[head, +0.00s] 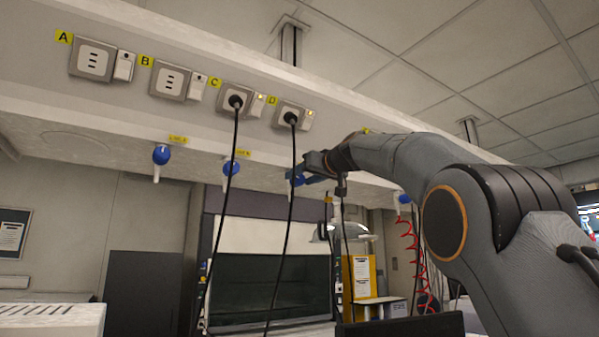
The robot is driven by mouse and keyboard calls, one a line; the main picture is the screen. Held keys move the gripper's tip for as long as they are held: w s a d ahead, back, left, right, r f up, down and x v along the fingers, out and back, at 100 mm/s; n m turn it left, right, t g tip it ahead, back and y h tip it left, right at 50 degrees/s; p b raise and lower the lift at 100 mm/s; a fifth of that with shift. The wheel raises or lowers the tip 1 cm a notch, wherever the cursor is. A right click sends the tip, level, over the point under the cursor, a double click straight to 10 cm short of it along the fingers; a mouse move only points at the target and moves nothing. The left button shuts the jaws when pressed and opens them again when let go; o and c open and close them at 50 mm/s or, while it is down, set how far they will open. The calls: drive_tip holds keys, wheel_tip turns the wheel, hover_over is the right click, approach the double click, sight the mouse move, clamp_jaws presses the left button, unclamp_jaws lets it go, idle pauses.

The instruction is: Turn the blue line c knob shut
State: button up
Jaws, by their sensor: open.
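Blue knobs hang in a row under the white overhead shelf. One blue knob (295,176) is right at the end of my gripper (303,172) and partly covered by it; by its place in the row it looks like the line C knob, but its label is not readable. My gripper is open, with its fingers close around or beside this knob; I cannot tell whether they touch it. The knob's handle direction is hidden. Two other blue knobs, left (161,155) and middle (231,168), have yellow labels above them. Another blue knob (404,197) is to the right, behind my arm.
Sockets A (95,62), B (170,82), C (236,102) and D (291,116) line the shelf front (60,105). Black cables hang from C and D; the D cable (292,215) passes close to my gripper. A red coiled hose (409,240) hangs at right.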

drive_tip(key=shift+p+x, duration=0.5)
drive_tip(key=shift+x, duration=0.45)
drive_tip(key=c, duration=1)
drive_tip(key=shift+c, duration=0.2)
